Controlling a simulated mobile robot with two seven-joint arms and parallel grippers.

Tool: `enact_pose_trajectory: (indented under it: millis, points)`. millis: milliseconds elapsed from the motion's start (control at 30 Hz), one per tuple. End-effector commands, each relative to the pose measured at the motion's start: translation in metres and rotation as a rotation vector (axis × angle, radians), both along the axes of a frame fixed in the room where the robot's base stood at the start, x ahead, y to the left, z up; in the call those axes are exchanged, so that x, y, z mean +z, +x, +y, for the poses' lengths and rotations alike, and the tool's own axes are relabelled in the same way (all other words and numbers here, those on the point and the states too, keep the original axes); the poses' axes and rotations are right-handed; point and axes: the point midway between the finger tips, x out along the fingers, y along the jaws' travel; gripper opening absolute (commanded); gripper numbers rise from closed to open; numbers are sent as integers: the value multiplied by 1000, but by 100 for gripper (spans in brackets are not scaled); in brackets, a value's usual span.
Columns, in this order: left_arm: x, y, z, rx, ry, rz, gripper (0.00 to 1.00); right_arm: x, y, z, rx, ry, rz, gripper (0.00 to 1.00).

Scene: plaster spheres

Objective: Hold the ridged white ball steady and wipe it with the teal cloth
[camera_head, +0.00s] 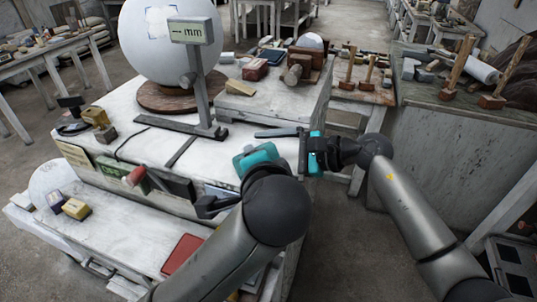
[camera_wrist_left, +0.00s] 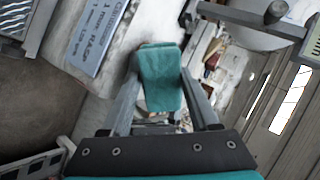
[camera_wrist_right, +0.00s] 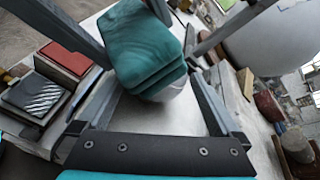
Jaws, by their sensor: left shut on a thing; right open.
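The folded teal cloth (camera_wrist_right: 145,45) is held by my left gripper (camera_wrist_left: 158,88), which is shut on it over the bench. The cloth also shows in the left wrist view (camera_wrist_left: 159,75) and the head view (camera_head: 252,158). A pale rounded thing (camera_wrist_right: 168,90) shows just under the cloth in the right wrist view. It may be the ridged white ball, but the cloth hides most of it and I cannot see ridges. My right gripper (camera_head: 280,134) is open at the bench's right side. In its wrist view its fingers stand apart on either side of the cloth and the pale thing.
A large white sphere (camera_head: 150,45) stands on a round wooden base behind a post with an "mm" sign (camera_head: 190,31). Another white ball (camera_head: 52,180) sits on the lower left shelf. A red book (camera_head: 184,253) lies at the front. The floor right of the bench is bare.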

Motion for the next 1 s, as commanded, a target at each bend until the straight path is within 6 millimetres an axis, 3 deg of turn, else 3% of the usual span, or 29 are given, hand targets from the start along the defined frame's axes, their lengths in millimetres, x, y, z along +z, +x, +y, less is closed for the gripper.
enact_pose_trajectory:
  millis: [67, 767, 1000]
  points:
    - [0, 0, 0, -1, 0, 0, 6, 0, 0, 0, 0, 0, 0, 96]
    - [0, 0, 0, 0, 0, 0, 6, 0, 0, -1, 0, 0, 1, 17]
    - [0, 0, 0, 0, 0, 0, 6, 0, 0, -1, 0, -1, 1, 17]
